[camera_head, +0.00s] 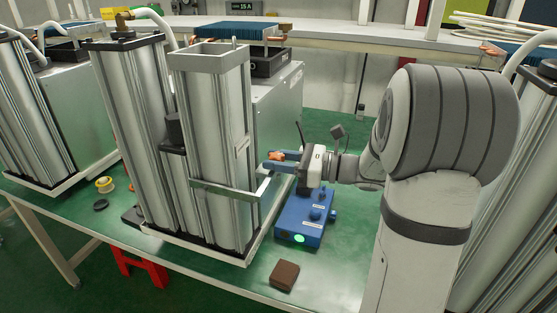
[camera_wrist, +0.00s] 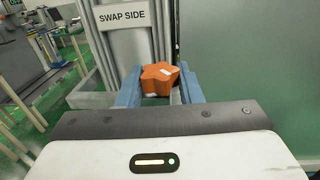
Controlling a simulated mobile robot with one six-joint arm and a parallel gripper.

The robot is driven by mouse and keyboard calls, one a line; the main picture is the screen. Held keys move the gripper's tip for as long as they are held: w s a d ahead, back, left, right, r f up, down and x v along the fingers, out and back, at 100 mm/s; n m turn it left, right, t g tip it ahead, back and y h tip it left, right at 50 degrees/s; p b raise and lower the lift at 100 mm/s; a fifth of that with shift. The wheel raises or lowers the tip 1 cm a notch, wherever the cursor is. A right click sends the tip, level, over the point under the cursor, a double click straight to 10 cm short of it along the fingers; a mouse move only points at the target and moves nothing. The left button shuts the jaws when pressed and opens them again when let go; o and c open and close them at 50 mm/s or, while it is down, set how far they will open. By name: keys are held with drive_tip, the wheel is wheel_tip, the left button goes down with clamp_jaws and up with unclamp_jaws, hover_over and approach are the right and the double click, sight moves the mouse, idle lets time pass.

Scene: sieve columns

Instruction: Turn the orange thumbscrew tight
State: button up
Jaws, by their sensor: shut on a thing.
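The orange thumbscrew (camera_wrist: 159,78) is a star-shaped knob with a pale mark on its top. It sits between the two blue fingers of my gripper (camera_wrist: 158,88) in the wrist view, and the fingers are shut on it from both sides. In the head view the thumbscrew (camera_head: 277,155) shows as a small orange spot at the tips of my gripper (camera_head: 279,160), just right of the front metal column (camera_head: 215,130). The column face behind the knob bears a "SWAP SIDE" label (camera_wrist: 124,18). The thumbscrew's shaft is hidden.
A blue box with a green light (camera_head: 303,218) stands on the green bench below my gripper. A brown block (camera_head: 284,275) lies near the bench's front. A metal bracket (camera_head: 225,190) crosses the column's lower part. A yellow tape roll (camera_head: 104,184) lies at the left.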

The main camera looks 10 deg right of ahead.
drive_tip(key=shift+s+a+m+t+h, duration=0.1)
drive_tip(key=shift+m+t+h, duration=0.7)
drive_tip(key=shift+t, duration=0.4)
drive_tip(key=m+t+h+b, duration=0.1)
drive_tip(key=m+t+h, duration=0.2)
drive_tip(key=shift+a+f, duration=0.1)
drive_tip(key=shift+m+t+h+b, duration=1)
drive_tip(key=shift+h+b, duration=0.05)
drive_tip(key=shift+h, duration=0.15)
drive_tip(key=shift+m+t+h+b, duration=0.3)
drive_tip(key=shift+m+h+b, duration=0.15)
drive_tip(key=shift+h, duration=0.25)
drive_tip(key=o, duration=1)
